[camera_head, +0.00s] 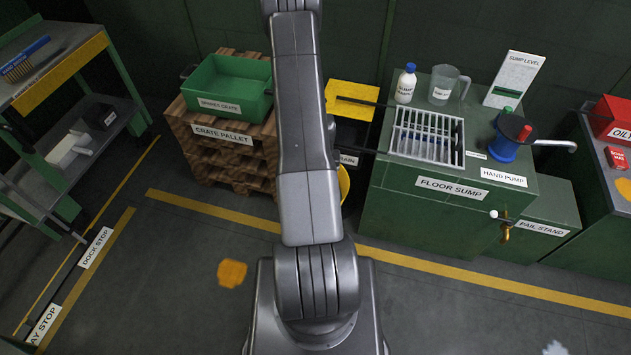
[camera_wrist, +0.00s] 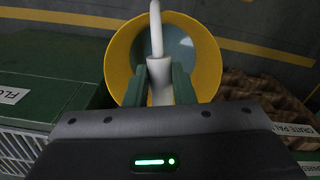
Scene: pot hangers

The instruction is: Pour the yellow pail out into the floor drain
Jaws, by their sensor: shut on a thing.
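The yellow pail (camera_wrist: 212,62) hangs from my gripper (camera_wrist: 159,82) in the wrist view. My gripper is shut on the pale grip of the pail's handle (camera_wrist: 156,35), and the pail's open mouth faces the camera. A blue-grey patch shows inside, but I cannot tell whether it is liquid. In the head view only a yellow sliver of the pail (camera_head: 344,184) shows beside my arm, which hides my gripper.
The green floor sump (camera_head: 400,205) stands right of my arm, with a grate (camera_head: 427,137), a bottle, a jug and a hand pump (camera_head: 510,137) on top. The crate pallet (camera_head: 225,145) with a green crate stands left. A yellow piece (camera_head: 351,90) lies between them.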

